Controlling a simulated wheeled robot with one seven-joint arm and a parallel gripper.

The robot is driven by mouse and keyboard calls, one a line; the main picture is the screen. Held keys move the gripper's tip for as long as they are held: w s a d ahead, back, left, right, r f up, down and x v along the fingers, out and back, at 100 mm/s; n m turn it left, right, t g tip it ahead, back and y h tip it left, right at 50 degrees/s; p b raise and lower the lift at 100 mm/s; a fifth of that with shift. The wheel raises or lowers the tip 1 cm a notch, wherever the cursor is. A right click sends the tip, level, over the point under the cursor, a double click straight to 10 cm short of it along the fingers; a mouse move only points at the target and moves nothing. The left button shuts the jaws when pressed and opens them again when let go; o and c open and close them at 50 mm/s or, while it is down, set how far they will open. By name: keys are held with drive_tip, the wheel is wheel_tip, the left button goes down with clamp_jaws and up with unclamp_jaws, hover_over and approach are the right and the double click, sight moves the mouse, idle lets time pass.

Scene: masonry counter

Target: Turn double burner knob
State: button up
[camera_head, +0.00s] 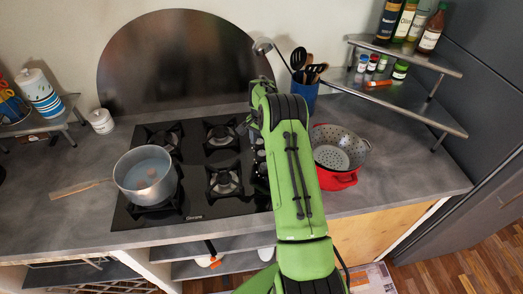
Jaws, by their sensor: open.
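The black glass cooktop (196,202) is set into the grey counter and has several burners with dark grates. Its knobs (260,170) run along the right edge, partly covered by my green arm. I cannot make out which one is the double burner knob or how it is turned. My gripper (253,131) is at the far end of the arm, low over the right side of the cooktop near the knobs. It is open, and its fingers are mostly hidden by the arm. I cannot tell whether it touches a knob.
A pot (146,172) with a wooden handle stands on the front left burner. A grey colander (341,147) and a red pot (338,181) are close to the right of my arm. A blue utensil holder (305,95) stands behind. The counter's left front (60,215) is clear.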

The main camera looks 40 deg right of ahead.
sight(262, 153)
wheel_tip(262, 153, down, 5)
drive_tip(key=shift+r, duration=0.1)
drive_tip(key=shift+c, duration=0.4)
